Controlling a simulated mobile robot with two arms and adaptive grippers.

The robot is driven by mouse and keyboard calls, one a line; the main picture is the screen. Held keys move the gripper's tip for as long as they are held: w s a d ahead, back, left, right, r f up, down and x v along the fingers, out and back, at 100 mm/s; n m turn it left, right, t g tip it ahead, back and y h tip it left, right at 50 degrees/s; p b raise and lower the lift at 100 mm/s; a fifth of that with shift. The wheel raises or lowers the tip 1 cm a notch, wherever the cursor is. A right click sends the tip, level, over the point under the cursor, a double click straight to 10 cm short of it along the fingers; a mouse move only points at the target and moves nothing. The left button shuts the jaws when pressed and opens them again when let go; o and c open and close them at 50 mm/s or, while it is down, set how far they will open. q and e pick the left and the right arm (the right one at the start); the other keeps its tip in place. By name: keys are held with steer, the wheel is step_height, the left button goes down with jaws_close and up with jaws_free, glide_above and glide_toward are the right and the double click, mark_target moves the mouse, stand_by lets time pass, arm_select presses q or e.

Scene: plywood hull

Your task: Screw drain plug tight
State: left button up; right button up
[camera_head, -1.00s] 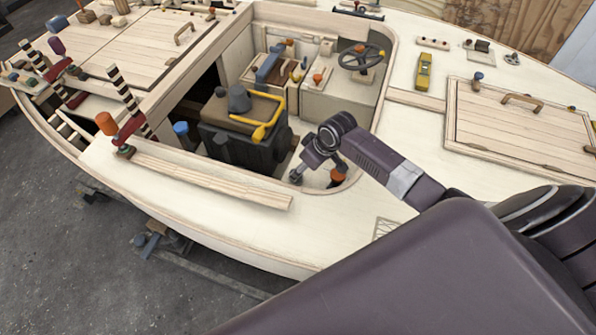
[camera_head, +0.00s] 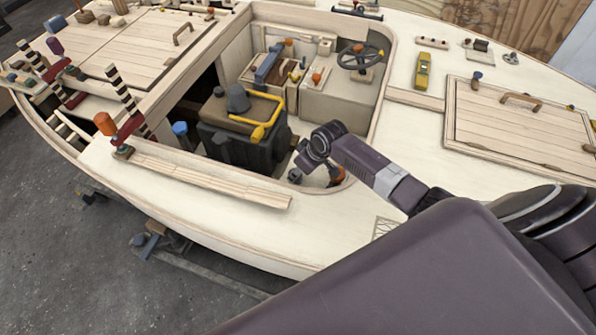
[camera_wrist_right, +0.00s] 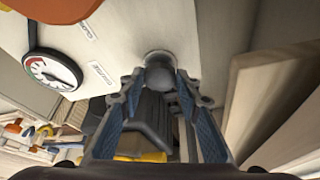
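In the right wrist view a grey, rounded plug head (camera_wrist_right: 160,74) sits against a pale surface, most likely the drain plug. My right gripper (camera_wrist_right: 160,82) has its two blue-padded fingertips at either side of the plug head and appears shut on it. The plug's thread and seat are hidden. In the head view my right arm comes in from the right, and my right gripper (camera_head: 296,175) reaches down into the cockpit well's near corner; the plug cannot be made out there. My left gripper is in neither view.
A dark engine-like block (camera_head: 245,140) with a yellow handle stands left of my gripper. A steering wheel (camera_head: 361,57) is farther back. The cockpit's rim surrounds my wrist closely. A round gauge (camera_wrist_right: 52,70) and pale panels are near the gripper in the wrist view.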

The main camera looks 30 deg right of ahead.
steer(key=c, duration=0.3)
steer(key=shift+a+r+m+p, duration=0.1)
steer(key=shift+r+m+p, duration=0.25)
steer(key=shift+p, duration=0.4)
steer(key=shift+f+m, duration=0.3)
steer(key=shift+m, duration=0.05)
steer(key=o, duration=1.2)
steer(key=shift+c, duration=0.2)
steer(key=v, duration=1.2)
steer(key=shift+s+a, duration=0.15)
